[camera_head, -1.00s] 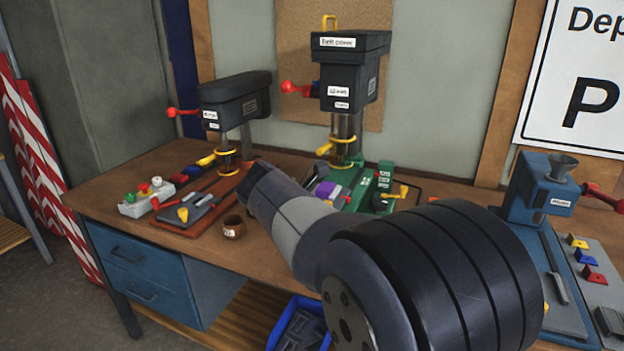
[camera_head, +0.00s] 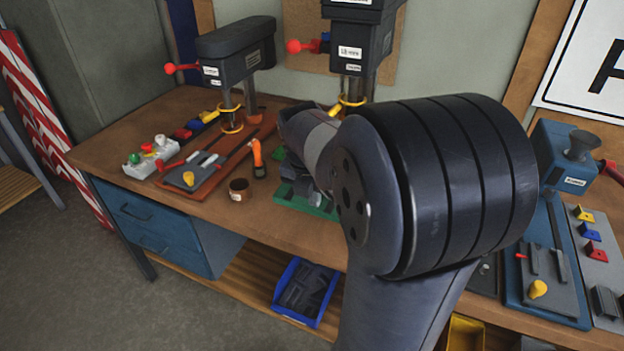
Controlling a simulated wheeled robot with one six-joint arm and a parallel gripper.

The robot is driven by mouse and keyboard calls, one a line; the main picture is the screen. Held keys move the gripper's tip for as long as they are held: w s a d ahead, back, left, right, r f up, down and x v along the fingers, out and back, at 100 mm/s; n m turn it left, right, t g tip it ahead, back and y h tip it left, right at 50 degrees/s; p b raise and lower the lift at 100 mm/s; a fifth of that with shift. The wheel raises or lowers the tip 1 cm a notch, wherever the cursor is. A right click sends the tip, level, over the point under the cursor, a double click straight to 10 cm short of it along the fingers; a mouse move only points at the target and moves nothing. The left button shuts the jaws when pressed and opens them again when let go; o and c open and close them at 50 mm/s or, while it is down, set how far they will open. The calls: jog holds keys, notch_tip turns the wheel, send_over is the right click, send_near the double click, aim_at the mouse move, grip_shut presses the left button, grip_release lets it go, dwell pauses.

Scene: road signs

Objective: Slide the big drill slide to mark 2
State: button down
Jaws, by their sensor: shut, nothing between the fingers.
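The big drill (camera_head: 352,50) stands upright at the back middle of the bench, with its top cut off by the picture edge. Its green base (camera_head: 302,203) is mostly hidden behind my arm, so its slide and marks cannot be made out. My gripper (camera_head: 300,182) is a small dark grey shape low over the left part of the green base, partly hidden by my arm. It is shut and seems empty. I cannot tell whether it touches the slide.
A smaller drill (camera_head: 235,62) with a red-brown base (camera_head: 190,188) stands left. A brown cup (camera_head: 240,190) and an orange-handled tool (camera_head: 257,153) stand between the drills. A blue machine (camera_head: 562,155) is right. A blue bin (camera_head: 305,291) sits below.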

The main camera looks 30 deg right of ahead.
jog(key=shift+x, duration=1.05)
jog(key=shift+w+d+r+p, duration=0.1)
jog(key=shift+w+d+p, duration=0.4)
jog(key=shift+w+d, duration=0.75)
jog(key=shift+d, duration=0.3)
